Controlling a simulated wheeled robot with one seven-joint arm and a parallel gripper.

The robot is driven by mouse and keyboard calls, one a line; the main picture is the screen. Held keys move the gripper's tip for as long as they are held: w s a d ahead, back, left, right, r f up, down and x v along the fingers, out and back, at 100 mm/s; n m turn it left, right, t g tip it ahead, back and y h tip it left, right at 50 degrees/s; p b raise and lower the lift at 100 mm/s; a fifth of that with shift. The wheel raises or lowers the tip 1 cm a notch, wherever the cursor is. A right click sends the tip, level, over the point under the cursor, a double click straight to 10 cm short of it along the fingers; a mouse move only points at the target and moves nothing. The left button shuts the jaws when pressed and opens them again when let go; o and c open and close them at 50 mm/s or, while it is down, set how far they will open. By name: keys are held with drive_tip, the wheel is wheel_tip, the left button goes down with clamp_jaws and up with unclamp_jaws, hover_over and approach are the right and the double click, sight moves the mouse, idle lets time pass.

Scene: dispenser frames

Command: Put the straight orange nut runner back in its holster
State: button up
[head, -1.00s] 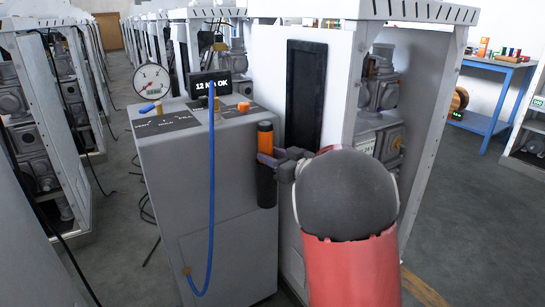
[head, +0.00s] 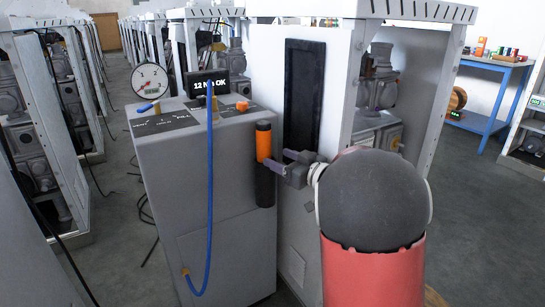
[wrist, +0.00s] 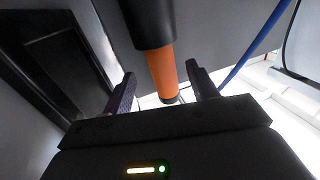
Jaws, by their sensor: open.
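The straight orange nut runner (head: 263,143) stands upright in its black holster (head: 265,188) on the right side of the grey cabinet. Its lower part is hidden inside the holster. In the wrist view the orange body (wrist: 161,70) runs down from the black holster (wrist: 148,22) to its dark end. My gripper (head: 279,160) is open and just right of the nut runner in the head view. In the wrist view the two fingers of my gripper (wrist: 162,85) are spread on either side of the orange body, with gaps on both sides.
The grey cabinet (head: 215,210) carries a round gauge (head: 150,81), a display reading 12 Nm OK (head: 209,83) and a hanging blue hose (head: 210,190). A dispenser frame with a black panel (head: 304,95) stands close behind my gripper. Open floor lies at right.

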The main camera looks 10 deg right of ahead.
drive_tip(key=v, duration=0.7)
drive_tip(key=shift+s+d, duration=0.2)
drive_tip(key=shift+s, duration=0.15)
